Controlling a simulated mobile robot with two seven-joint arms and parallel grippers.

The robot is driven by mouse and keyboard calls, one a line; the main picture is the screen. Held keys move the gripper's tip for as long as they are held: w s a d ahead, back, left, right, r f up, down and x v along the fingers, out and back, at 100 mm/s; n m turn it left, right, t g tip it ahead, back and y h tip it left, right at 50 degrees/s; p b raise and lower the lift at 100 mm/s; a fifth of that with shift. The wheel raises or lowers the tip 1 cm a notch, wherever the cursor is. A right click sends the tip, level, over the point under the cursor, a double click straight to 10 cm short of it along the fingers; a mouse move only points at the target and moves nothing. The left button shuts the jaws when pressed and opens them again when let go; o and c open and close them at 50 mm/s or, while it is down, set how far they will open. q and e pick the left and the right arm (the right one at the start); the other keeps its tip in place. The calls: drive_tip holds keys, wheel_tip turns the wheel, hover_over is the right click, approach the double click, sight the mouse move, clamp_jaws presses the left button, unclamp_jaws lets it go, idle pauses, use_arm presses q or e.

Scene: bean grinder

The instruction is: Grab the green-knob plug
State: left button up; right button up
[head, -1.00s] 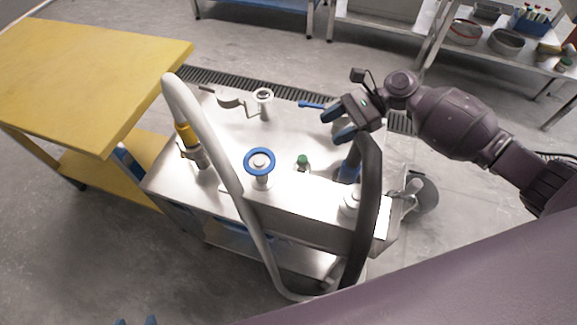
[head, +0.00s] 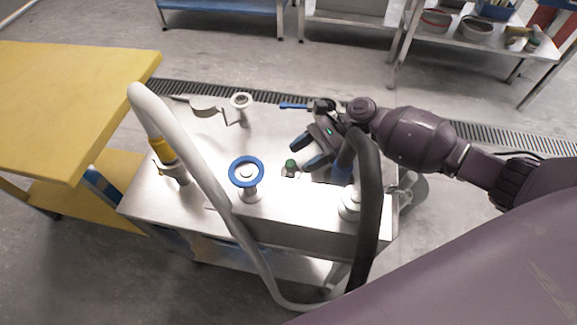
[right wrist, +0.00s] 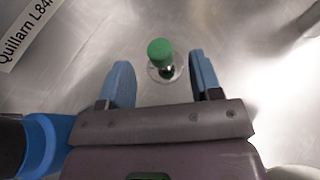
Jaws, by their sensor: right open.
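The green-knob plug (head: 290,164) stands upright on the steel cart top (head: 205,130), to the right of the blue ring handle. In the right wrist view the green knob (right wrist: 160,50) sits in a round clear or metal base, just beyond the fingertips and roughly midway between them. My left gripper is not in view.
A blue ring handle (head: 246,158) stands left of the plug. A thick white hose (head: 190,140) and a dark hose (head: 368,200) arch over the cart. A white-capped fitting (head: 350,203) stands at the front right. A yellow table (head: 80,100) is at the left.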

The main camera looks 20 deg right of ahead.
sight(288, 166)
drive_tip(key=shift+a, duration=0.55)
drive_tip(key=x, duration=0.4)
drive_tip(key=shift+d+f+b, duration=0.1)
drive_tip(key=shift+b, duration=0.2)
drive_tip(key=shift+a+f, duration=0.1)
drive_tip(key=shift+a, duration=0.3)
